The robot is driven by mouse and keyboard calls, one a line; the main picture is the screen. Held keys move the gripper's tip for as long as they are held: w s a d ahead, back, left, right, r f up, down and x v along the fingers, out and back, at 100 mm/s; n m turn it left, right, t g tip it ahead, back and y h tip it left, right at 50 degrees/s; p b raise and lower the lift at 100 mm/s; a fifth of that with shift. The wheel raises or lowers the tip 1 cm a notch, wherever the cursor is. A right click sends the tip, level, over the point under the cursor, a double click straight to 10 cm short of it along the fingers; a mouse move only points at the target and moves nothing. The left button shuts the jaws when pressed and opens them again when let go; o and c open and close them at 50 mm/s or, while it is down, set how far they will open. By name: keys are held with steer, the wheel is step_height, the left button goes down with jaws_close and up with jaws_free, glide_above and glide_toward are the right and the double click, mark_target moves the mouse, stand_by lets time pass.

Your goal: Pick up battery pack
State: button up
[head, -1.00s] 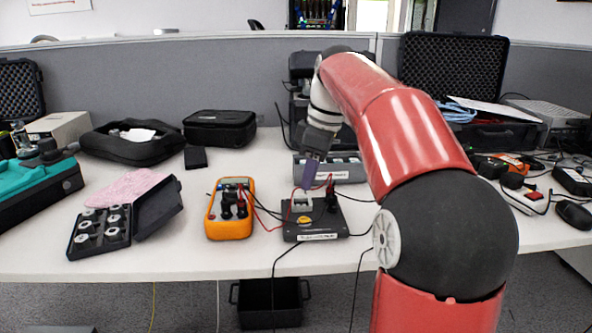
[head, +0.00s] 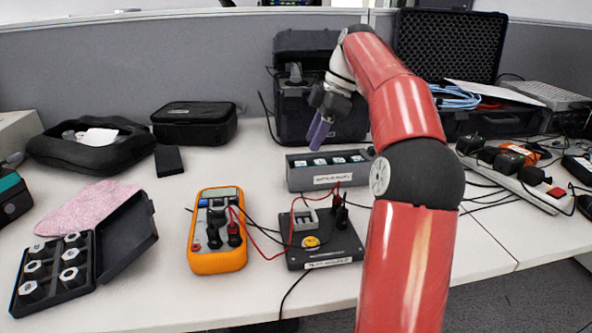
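My gripper (head: 325,117) is in the air above the left part of a long grey rack. It points down and leans a little left. A flat purple piece (head: 319,132) extends below its dark body; I cannot tell whether this is its fingers or a held thing. The grey rack (head: 332,178) has a white label on its front and several pieces with pale tops in its slots. I cannot tell for sure which thing is the battery pack. In front of the rack is a dark test box (head: 338,246) with a small grey holder (head: 304,219) and a yellow knob.
An orange multimeter (head: 218,231) with red and black leads is left of the test box. An open black case of weights (head: 66,265) and a pink cloth (head: 88,216) are further left. A dark case (head: 293,113) stands behind my gripper.

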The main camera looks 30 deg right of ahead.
mark_target(304, 163)
steer(key=b+x, duration=0.1)
steer(key=x, duration=0.5)
steer(key=shift+f, duration=0.35)
steer(key=c, duration=0.7)
steer(key=shift+o, duration=0.2)
steer(key=shift+r, duration=0.15)
